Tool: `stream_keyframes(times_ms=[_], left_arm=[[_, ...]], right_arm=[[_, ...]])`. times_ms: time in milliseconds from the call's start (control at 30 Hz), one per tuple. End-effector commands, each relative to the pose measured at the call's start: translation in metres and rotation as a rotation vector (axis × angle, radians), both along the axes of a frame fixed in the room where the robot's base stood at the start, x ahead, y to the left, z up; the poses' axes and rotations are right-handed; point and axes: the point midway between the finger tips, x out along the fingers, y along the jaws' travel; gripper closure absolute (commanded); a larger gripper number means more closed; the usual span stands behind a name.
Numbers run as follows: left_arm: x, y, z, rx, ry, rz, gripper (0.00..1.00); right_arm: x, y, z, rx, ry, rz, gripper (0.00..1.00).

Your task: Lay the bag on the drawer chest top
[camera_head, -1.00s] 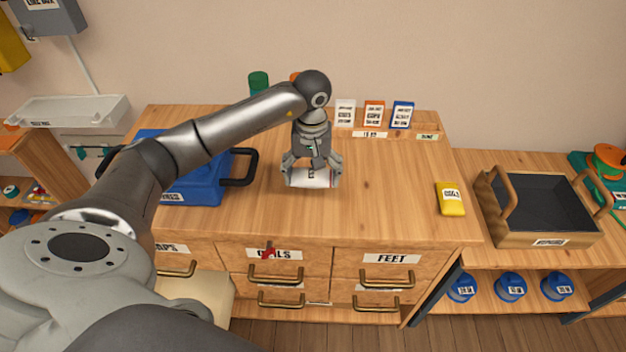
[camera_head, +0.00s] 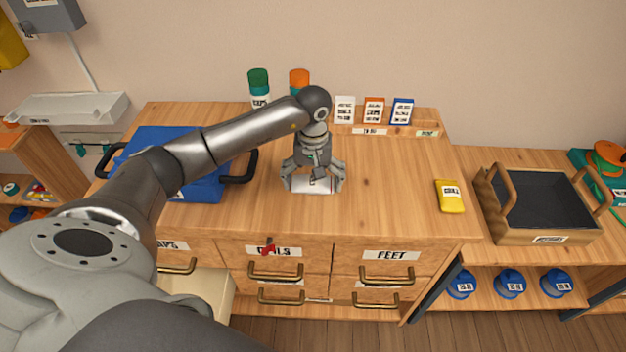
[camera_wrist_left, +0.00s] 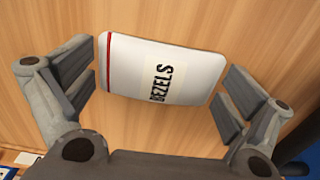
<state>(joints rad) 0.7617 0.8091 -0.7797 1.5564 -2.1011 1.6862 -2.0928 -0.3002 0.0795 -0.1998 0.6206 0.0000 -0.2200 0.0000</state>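The white bag (camera_head: 312,185), with a red stripe and a BEZELS label, lies flat on or very close to the drawer chest top (camera_head: 380,200), near its middle. In the left wrist view the bag (camera_wrist_left: 165,70) is between the finger pads, with a narrow strip of wood showing at each side. My left gripper (camera_head: 313,184) points down over the bag, its fingers spread on either side and seemingly clear of it. The gripper hides part of the bag in the head view. My right gripper is not in view.
A yellow bag (camera_head: 450,196) lies near the chest's right edge. Cards (camera_head: 374,110) and capped bottles (camera_head: 259,88) stand along the back. A wooden tray (camera_head: 545,205) is further right. The top between the white and yellow bags is clear.

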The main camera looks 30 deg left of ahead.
Motion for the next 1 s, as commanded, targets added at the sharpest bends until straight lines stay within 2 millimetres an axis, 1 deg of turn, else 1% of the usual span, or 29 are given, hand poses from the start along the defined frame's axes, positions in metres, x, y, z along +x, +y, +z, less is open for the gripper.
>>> stream_keyframes(times_ms=[267,367,400,467,700,800,900,1000], left_arm=[[0.000,0.000,0.001,-0.001,0.001,0.000,0.00],[0.000,0.000,0.005,-0.001,0.001,0.000,0.00],[0.001,0.000,0.008,-0.001,-0.002,0.000,0.00],[0.001,0.000,0.017,0.000,-0.004,-0.001,0.00],[0.001,0.000,0.070,0.001,-0.005,-0.001,0.00],[0.001,0.000,0.090,0.000,-0.004,0.000,0.00],[0.001,0.000,0.106,-0.001,-0.003,0.000,0.00],[0.000,0.000,0.117,-0.001,-0.001,-0.001,0.00]], right_arm=[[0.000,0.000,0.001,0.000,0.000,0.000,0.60],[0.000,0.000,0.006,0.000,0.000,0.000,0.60],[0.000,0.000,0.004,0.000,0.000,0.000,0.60],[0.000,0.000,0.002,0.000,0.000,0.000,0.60],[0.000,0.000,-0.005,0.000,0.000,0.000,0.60],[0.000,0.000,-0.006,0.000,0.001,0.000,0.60],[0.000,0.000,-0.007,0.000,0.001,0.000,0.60],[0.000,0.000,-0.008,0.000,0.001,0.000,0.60]])
